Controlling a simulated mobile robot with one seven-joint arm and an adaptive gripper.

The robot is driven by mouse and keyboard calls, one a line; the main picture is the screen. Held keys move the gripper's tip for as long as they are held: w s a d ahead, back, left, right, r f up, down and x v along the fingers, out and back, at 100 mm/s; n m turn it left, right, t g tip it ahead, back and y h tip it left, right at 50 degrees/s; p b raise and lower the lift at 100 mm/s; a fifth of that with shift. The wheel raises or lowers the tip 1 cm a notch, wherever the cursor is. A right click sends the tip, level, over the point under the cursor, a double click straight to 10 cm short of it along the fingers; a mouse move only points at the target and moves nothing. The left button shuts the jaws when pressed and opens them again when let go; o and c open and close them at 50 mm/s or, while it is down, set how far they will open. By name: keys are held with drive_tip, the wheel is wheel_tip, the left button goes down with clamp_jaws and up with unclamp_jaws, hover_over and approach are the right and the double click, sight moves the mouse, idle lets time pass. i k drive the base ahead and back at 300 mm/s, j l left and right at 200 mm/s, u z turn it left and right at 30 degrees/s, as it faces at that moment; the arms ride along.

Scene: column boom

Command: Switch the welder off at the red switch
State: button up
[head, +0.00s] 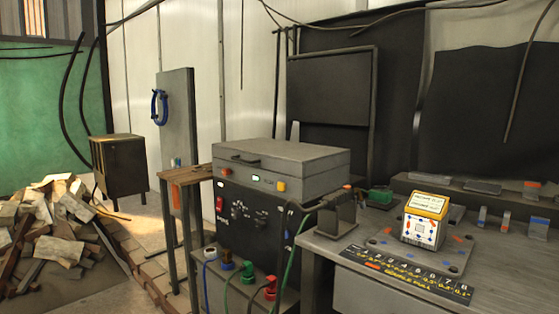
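The welder (248,234) is a dark box with a black front panel, standing near the middle of the head view. The red switch (220,204) is a small upright rocker at the upper left of that panel. Black knobs (262,222) sit to the right of the switch. I cannot tell the switch's position at this size. My gripper is not in view, and nothing covers the switch.
A grey case (280,166) lies on top of the welder. Cables hang from coloured plugs (247,266) below its panel. A narrow wooden stand (186,174) is close on the left. A metal workbench (400,285) with a yellow-topped box (425,219) stands right.

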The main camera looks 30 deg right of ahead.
sight(219, 200)
drive_tip(key=i+j+z, duration=0.1)
drive_tip(key=z, duration=0.25)
drive_tip(key=i+j+z, duration=0.25)
drive_tip(key=z, duration=0.15)
drive_tip(key=i+j+z, duration=0.2)
drive_tip(key=z, duration=0.15)
drive_tip(key=i+j+z, duration=0.15)
drive_tip(key=j, duration=0.2)
drive_tip(key=i+j+z, duration=0.15)
drive_tip(key=j, duration=0.25)
drive_tip(key=i+j+z, duration=0.1)
drive_tip(key=j, duration=0.3)
drive_tip(key=i+j, duration=0.15)
drive_tip(key=j, duration=0.25)
drive_tip(key=i+j, duration=0.1)
drive_tip(key=j, duration=0.25)
drive_tip(key=i+j, duration=0.15)
drive_tip(key=j, duration=0.25)
drive_tip(key=i+j, duration=0.15)
drive_tip(key=j, duration=0.25)
drive_tip(key=z, duration=0.05)
